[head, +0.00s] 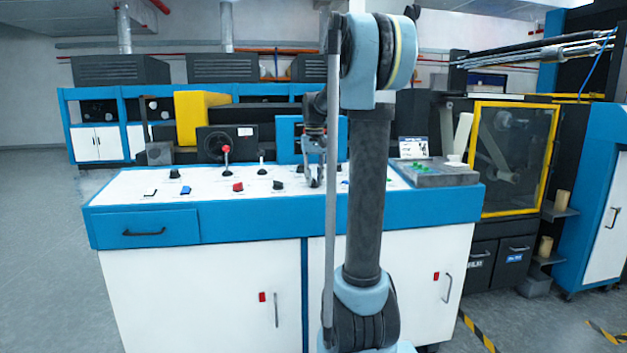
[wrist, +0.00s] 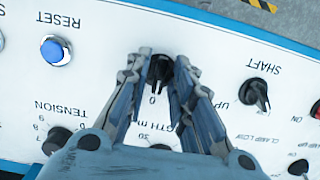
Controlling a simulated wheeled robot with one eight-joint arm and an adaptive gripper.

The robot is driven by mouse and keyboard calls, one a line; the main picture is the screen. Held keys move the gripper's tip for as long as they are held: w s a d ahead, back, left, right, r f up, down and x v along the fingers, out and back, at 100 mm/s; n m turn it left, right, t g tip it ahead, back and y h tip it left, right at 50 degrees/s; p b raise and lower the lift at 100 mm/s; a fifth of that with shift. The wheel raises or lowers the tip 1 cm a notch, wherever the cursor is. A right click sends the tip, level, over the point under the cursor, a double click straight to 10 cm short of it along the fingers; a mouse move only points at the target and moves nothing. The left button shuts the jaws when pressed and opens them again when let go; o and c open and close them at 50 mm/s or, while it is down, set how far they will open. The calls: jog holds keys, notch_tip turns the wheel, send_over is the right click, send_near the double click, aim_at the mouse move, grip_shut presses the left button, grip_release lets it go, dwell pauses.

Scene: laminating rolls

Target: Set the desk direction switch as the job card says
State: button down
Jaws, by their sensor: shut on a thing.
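My gripper (head: 314,182) is over the white control desk top (head: 215,188), partly beside my arm in the head view. In the wrist view my gripper (wrist: 160,75) is shut on a black rotary knob (wrist: 159,70), one finger on each side. A "0" is printed just below this knob. The knob's own label is not visible, so I cannot tell whether it is the direction switch. A white card (head: 413,147) stands at the desk's right end; its writing is too small to read.
In the wrist view, a blue RESET button (wrist: 56,50) lies left, a TENSION knob (wrist: 57,139) lower left and a SHAFT knob (wrist: 257,92) right. A red-topped lever (head: 226,152) and red switch (head: 238,187) stand on the desk. A yellow-framed machine (head: 476,150) is beyond its right end.

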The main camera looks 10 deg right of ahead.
jog(key=m, duration=0.4)
jog(key=shift+y, duration=0.4)
jog(key=m, duration=0.4)
jog(key=shift+m+t+y, duration=0.3)
dwell(0.3)
jog(key=c, duration=1.7)
grip_release()
jog(key=shift+r, duration=0.1)
notch_tip(320, 180, up, 12)
jog(key=d, duration=0.1)
jog(key=shift+s+d, duration=0.25)
jog(key=shift+d, duration=0.05)
